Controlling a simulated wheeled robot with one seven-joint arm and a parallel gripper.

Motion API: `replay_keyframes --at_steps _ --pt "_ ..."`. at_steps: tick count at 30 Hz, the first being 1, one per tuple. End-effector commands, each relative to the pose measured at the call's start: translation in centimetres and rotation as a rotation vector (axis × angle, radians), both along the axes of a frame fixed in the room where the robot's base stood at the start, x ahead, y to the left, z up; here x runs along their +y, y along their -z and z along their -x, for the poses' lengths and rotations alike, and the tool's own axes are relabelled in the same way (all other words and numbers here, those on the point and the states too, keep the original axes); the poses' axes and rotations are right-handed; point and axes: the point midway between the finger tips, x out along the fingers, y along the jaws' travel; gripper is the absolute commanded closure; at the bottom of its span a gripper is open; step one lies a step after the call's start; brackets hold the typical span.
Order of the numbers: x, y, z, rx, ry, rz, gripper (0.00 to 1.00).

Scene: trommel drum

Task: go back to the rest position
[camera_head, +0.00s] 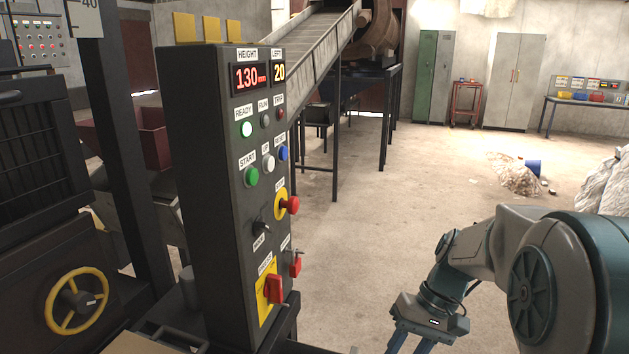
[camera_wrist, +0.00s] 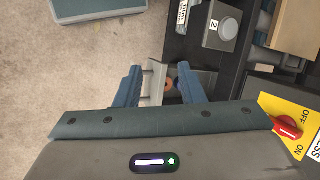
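My gripper (camera_head: 413,342) shows at the lower right in the head view, pointing down, with its fingertips cut off by the bottom edge. In the wrist view its two blue fingers (camera_wrist: 160,80) stand apart with nothing held between them. A pale bracket and a small reddish round part show in the gap, seemingly farther below. My arm reaches in from the right in the head view, over open floor and to the right of the control panel (camera_head: 224,170).
The panel has a red rotary switch (camera_head: 275,289) on yellow, also in the wrist view (camera_wrist: 287,127), and a red emergency button (camera_head: 291,205). A yellow handwheel (camera_head: 76,301) is at left. A rubble heap (camera_head: 515,175) lies at back right. The middle floor is clear.

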Motion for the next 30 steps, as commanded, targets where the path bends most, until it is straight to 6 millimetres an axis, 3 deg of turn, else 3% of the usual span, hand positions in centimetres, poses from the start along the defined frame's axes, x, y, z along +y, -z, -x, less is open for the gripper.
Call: replay_keyframes --at_steps 1,3,9,15,21,30 --pt "0.4 -2.8 1.0 -0.030 -0.005 0.050 0.64" --pt "0.8 -4.8 2.2 -0.071 -0.002 0.117 0.64" --pt "1.2 -10.1 5.3 -0.218 0.016 0.281 0.64" --pt "1.3 -14.0 7.6 -0.372 0.037 0.381 0.64" --pt "1.1 -15.3 8.5 -0.453 0.051 0.416 0.64" --pt "1.1 -15.2 8.6 -0.462 0.054 0.420 0.64"
